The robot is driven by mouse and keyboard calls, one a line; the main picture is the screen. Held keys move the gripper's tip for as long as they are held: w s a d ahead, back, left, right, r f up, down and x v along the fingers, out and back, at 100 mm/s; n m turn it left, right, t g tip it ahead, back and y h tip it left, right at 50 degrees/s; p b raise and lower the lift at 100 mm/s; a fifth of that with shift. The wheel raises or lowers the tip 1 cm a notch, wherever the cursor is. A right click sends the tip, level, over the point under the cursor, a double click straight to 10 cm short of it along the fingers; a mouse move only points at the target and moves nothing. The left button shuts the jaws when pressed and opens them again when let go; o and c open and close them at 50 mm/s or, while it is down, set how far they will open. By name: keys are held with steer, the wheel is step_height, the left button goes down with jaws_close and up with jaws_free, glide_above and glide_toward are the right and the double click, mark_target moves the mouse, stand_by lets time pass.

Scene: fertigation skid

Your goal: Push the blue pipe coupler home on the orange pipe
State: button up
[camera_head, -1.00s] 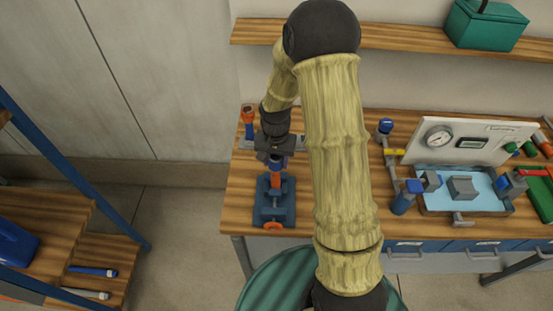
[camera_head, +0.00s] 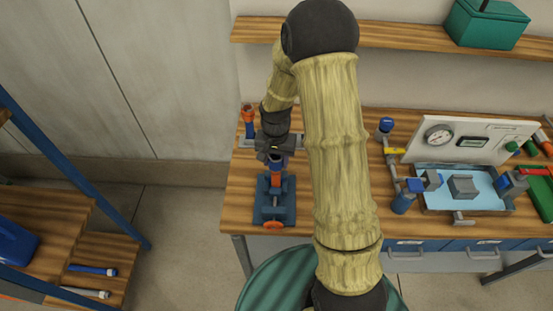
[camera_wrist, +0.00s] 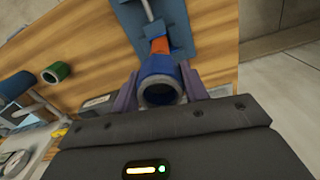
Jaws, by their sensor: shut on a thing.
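The blue pipe coupler (camera_wrist: 158,68) is a short ring with a dark open bore facing the wrist camera. My gripper (camera_wrist: 160,88) is shut on it, one purple finger on each side. The orange pipe (camera_wrist: 158,46) meets the coupler's far end, roughly in line with it. How deep the pipe sits inside is hidden. In the head view the orange pipe (camera_head: 276,177) shows just below my gripper (camera_head: 275,157), held in a blue vise (camera_head: 289,213) with an orange handwheel (camera_head: 274,225). The coupler is mostly covered by my gripper there.
An orange-and-blue fitting (camera_head: 249,120) stands behind, left of my arm. To the right are a gauge panel (camera_head: 470,138), a blue tray with grey blocks, and a blue cup-like part (camera_head: 403,201). A shelf (camera_head: 400,42) runs above the bench.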

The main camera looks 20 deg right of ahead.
steer(key=shift+f+b, duration=0.6)
steer(key=shift+f, duration=0.45)
stand_by(1.3)
steer(key=o, duration=0.8)
steer(key=shift+r, duration=0.1)
steer(key=shift+r+p, duration=1.75)
steer(key=shift+r, duration=0.5)
steer(key=o, duration=0.6)
steer(key=shift+c, duration=0.2)
